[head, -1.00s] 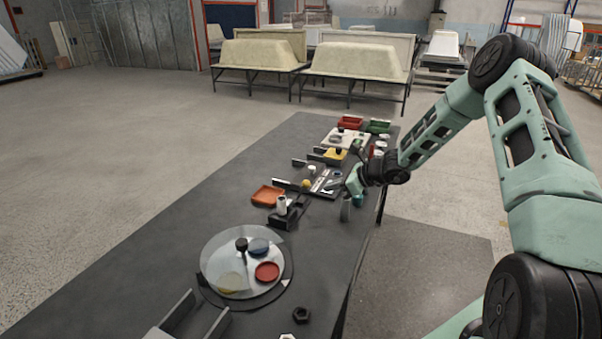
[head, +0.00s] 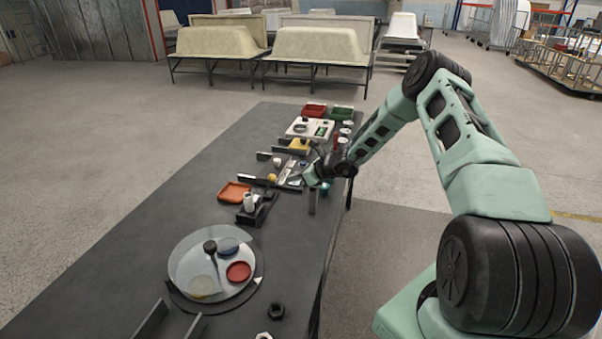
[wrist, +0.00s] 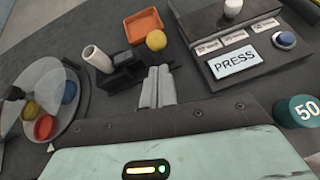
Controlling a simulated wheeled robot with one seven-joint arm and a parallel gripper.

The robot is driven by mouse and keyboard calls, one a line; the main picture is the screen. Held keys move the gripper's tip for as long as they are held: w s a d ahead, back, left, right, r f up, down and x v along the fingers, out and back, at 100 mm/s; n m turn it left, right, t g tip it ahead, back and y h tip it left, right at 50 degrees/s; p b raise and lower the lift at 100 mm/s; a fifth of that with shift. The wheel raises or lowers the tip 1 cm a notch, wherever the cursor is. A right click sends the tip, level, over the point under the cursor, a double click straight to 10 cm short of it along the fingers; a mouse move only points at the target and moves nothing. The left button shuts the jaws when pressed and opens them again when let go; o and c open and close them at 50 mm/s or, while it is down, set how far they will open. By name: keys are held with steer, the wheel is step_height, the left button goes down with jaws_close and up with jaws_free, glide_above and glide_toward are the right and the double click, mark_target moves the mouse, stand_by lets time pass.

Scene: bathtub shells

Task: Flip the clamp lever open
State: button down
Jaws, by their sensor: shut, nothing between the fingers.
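My gripper (wrist: 158,76) is shut and empty, its two pale fingers together in the wrist view. Just beyond and left of the fingertips is a dark block fixture (wrist: 122,70) with a white cylinder (wrist: 97,58) at its left end. A yellow ball (wrist: 156,40) shows just past the fingertips; it looks like a knob, but what it joins to is hidden. I cannot tell for certain which part is the clamp lever. In the head view the dark fixture (head: 257,210) and yellow ball (head: 272,178) are left of my gripper, on the dark table.
A teal weight marked 50 (wrist: 300,110) is nearer. An orange tray (wrist: 144,25) is beyond the fixture. A round disc (head: 213,262) with coloured pads is at front left.

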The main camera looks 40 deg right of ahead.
steer(key=p+x, duration=0.1)
steer(key=x, duration=0.3)
steer(key=shift+w+a+f, duration=0.1)
steer(key=shift+w+f, duration=0.2)
steer(key=shift+r, duration=0.1)
